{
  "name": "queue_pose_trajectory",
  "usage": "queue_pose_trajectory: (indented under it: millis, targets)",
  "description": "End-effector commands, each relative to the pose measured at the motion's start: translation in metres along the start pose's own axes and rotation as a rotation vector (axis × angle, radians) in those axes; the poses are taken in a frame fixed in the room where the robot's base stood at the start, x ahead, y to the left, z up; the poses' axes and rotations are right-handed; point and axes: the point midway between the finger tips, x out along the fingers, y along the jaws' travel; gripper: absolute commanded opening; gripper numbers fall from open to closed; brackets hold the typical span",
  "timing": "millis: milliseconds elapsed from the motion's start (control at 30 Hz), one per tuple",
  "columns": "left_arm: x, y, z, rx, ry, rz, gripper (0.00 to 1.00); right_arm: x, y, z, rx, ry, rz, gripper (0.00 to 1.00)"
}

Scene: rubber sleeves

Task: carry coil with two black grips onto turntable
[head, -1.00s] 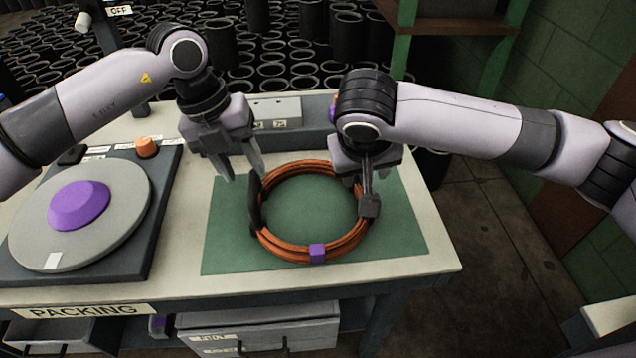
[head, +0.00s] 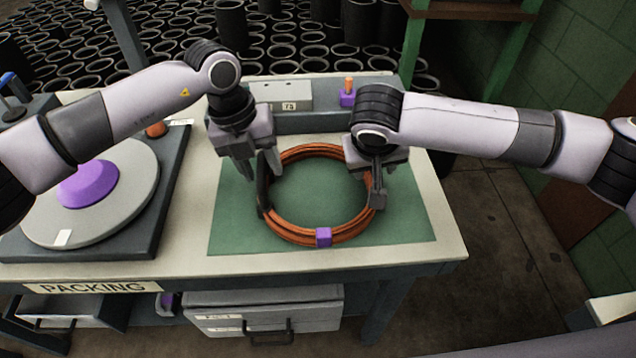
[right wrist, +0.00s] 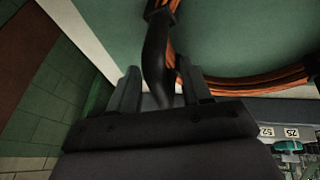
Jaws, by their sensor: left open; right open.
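The coil (head: 285,231) is an orange ring of cable with a purple tag, lying on the green mat (head: 228,232). Its left black grip (head: 264,195) stands at the ring's left side. My left gripper (head: 260,175) is open just above it, with a finger to each side in the picture. My right gripper (head: 378,198) is open at the coil's right side and hides most of the right grip there. In the right wrist view the right black grip (right wrist: 157,58) lies between the open fingers. The turntable (head: 128,205), a grey disc with a purple hub, is at the left, partly behind my left arm.
A grey box with labels (head: 283,95) and a small purple block with an orange peg (head: 348,95) stand at the table's back. An orange knob (head: 156,129) is near the turntable. Many black sleeves stand behind the table.

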Motion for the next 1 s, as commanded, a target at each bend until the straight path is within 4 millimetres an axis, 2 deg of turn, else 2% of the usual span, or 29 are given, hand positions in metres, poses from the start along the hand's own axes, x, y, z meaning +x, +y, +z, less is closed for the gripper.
queue_pose_trajectory:
  millis: [133, 400, 533, 567, 1000]
  targets:
    - [0.0081, 0.0002, -0.0001, 0.0, 0.0, 0.001, 0.44, 0.0077, -0.0001, -0.0001, 0.0, 0.001, 0.0, 0.48]
    - [0.0087, 0.0, -0.0001, 0.0, 0.0, 0.0, 0.44, 0.0084, -0.0003, 0.0002, -0.001, 0.0, -0.001, 0.48]
    - [0.0085, 0.0, -0.0001, 0.0, 0.0, 0.0, 0.02, 0.0083, -0.0003, 0.0002, -0.001, 0.0, -0.001, 0.06]
    - [0.0085, 0.0, -0.0001, 0.0, 0.0, 0.0, 0.0, 0.0083, -0.0003, 0.0002, -0.001, 0.0, -0.001, 0.0]
    - [0.008, 0.0001, 0.0, 0.0, 0.0, 0.0, 0.0, 0.008, -0.0002, 0.0002, -0.001, 0.0, -0.001, 0.0]
